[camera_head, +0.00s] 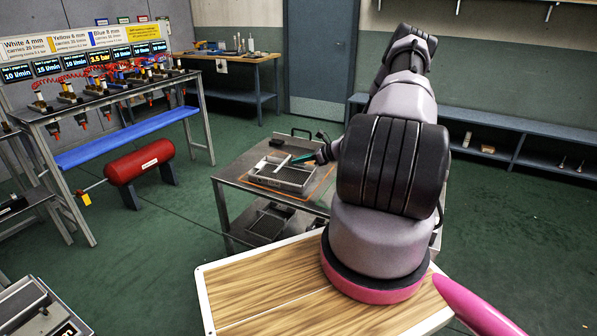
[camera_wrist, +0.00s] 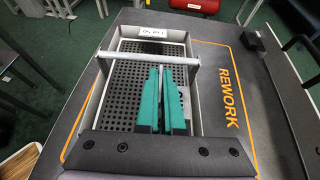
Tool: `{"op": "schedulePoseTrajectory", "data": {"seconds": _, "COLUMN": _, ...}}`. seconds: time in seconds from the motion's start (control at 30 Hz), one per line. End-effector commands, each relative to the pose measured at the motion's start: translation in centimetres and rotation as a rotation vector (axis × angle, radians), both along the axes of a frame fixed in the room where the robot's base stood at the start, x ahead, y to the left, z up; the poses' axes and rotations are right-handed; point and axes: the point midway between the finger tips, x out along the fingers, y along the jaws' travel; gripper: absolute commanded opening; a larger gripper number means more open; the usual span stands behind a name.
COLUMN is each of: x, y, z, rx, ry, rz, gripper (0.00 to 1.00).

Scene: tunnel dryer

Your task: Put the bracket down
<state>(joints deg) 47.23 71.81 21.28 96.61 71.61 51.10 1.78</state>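My gripper (camera_wrist: 162,72) shows in the wrist view as two long green fingers close together, pointing into a tray over its perforated floor. A thin grey strip shows between the fingers; I cannot tell whether it is gripped. A light grey bar (camera_wrist: 125,73) crosses the tray at the fingertips. I cannot tell whether this bar is the bracket or part of the tray. The light grey tray (camera_wrist: 84,118) has a white label at its far end. In the head view the tray (camera_head: 295,186) lies on a grey cart, and my gripper (camera_head: 301,158) is small there at its far right side.
The cart top (camera_wrist: 275,115) has an orange outline marked REWORK around the tray. A small black block (camera_wrist: 250,41) and a handle rail (camera_wrist: 300,44) lie to the right. Another tray (camera_head: 268,224) sits on the lower shelf. A red tank (camera_head: 140,162) and blue bench (camera_head: 126,138) stand left.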

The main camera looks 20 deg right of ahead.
Motion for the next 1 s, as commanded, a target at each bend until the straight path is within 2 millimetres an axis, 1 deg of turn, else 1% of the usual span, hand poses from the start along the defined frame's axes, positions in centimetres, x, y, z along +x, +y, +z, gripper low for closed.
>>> {"op": "schedulePoseTrajectory", "data": {"seconds": 0.07, "x": 0.0, "y": 0.0, "z": -0.7, "rx": 0.001, "ry": 0.001, "rz": 0.0, "gripper": 0.0}}
{"op": "schedulePoseTrajectory", "data": {"seconds": 0.23, "x": 0.0, "y": 0.0, "z": -3.2, "rx": 0.001, "ry": 0.001, "rz": -0.001, "gripper": 0.0}}
{"op": "schedulePoseTrajectory", "data": {"seconds": 0.3, "x": 0.0, "y": 0.0, "z": -4.0, "rx": 0.001, "ry": 0.001, "rz": 0.0, "gripper": 0.0}}
{"op": "schedulePoseTrajectory", "data": {"seconds": 0.67, "x": 0.0, "y": 0.0, "z": -4.4, "rx": 0.0, "ry": 0.0, "rz": 0.001, "gripper": 0.0}}
{"op": "schedulePoseTrajectory", "data": {"seconds": 0.77, "x": 0.0, "y": 0.0, "z": -4.4, "rx": -0.001, "ry": -0.001, "rz": 0.0, "gripper": 0.35}}
{"op": "schedulePoseTrajectory", "data": {"seconds": 1.0, "x": 0.0, "y": 0.0, "z": -4.4, "rx": -0.001, "ry": 0.0, "rz": 0.0, "gripper": 0.35}}
